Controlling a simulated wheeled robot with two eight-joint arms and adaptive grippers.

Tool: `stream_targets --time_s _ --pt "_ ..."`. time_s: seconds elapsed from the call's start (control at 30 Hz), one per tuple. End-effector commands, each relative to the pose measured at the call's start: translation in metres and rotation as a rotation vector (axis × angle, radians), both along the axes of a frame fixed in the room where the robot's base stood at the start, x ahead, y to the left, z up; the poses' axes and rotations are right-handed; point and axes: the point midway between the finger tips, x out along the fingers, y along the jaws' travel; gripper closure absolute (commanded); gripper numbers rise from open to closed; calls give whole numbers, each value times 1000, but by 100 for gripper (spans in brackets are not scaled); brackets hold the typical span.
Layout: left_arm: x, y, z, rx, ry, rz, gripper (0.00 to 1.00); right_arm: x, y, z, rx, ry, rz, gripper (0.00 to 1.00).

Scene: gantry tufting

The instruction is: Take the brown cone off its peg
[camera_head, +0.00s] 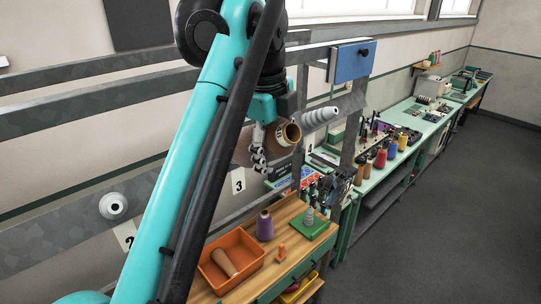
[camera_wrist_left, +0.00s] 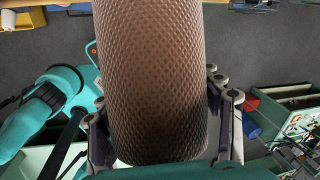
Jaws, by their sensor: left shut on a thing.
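The brown cone (camera_head: 289,132) is in the middle of the head view, above the sign with the 3, with its open tan-rimmed end to the right. My left gripper (camera_head: 267,144) is shut on it. In the left wrist view the cone's textured brown side (camera_wrist_left: 152,80) fills the middle, with fingers of the gripper (camera_wrist_left: 162,125) on both sides. The peg of this cone is not seen; I cannot tell whether the cone still sits around it. My right gripper is not in view.
A bare grey ridged peg (camera_head: 320,117) juts out just right of the cone. Another bare peg (camera_head: 113,206) is at the left. Below, a wooden cart (camera_head: 285,214) carries an orange bin (camera_head: 216,285), a purple cone (camera_head: 264,225) and a green peg stand (camera_head: 313,231). Open floor (camera_head: 455,210) lies right.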

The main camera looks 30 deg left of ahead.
Motion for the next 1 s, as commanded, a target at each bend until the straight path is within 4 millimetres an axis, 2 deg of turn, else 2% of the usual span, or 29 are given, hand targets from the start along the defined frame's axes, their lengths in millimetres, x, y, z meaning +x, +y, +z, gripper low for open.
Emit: stream_targets --time_s 1.0 --pt "-20 -49 37 0 0 -2 89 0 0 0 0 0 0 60"
